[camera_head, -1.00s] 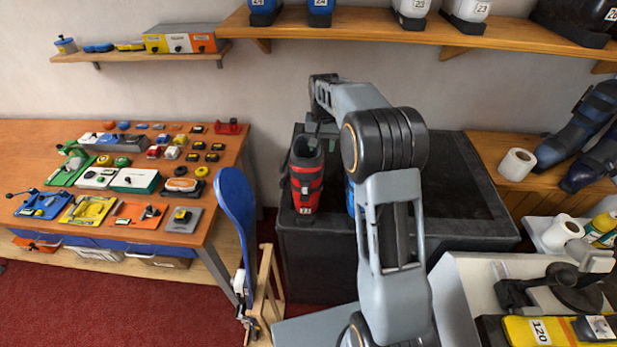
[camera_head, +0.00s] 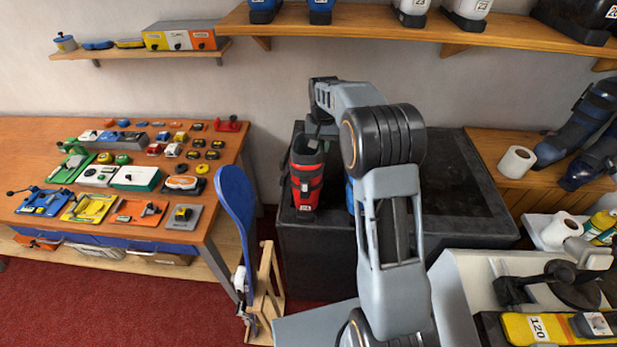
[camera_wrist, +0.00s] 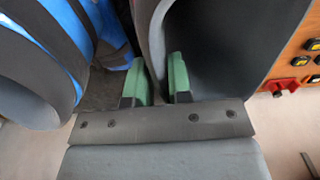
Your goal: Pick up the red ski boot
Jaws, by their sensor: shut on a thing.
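The red ski boot (camera_head: 306,182), red with black bands and a dark cuff, is upright at the left edge of the black bench. My gripper (camera_head: 316,143) is at the top of its cuff. In the wrist view my gripper (camera_wrist: 155,82) has its green fingertips on either side of the boot's thin grey cuff wall (camera_wrist: 156,40), shut on it. I cannot tell whether the sole touches the bench. A blue boot (camera_head: 349,195) is just right of it, mostly hidden by my arm; its blue shell also shows at left in the wrist view (camera_wrist: 68,22).
The black bench (camera_head: 462,195) has free room at right. A shelf (camera_head: 500,38) with boots hangs above. A white roll (camera_head: 517,163) is at right.

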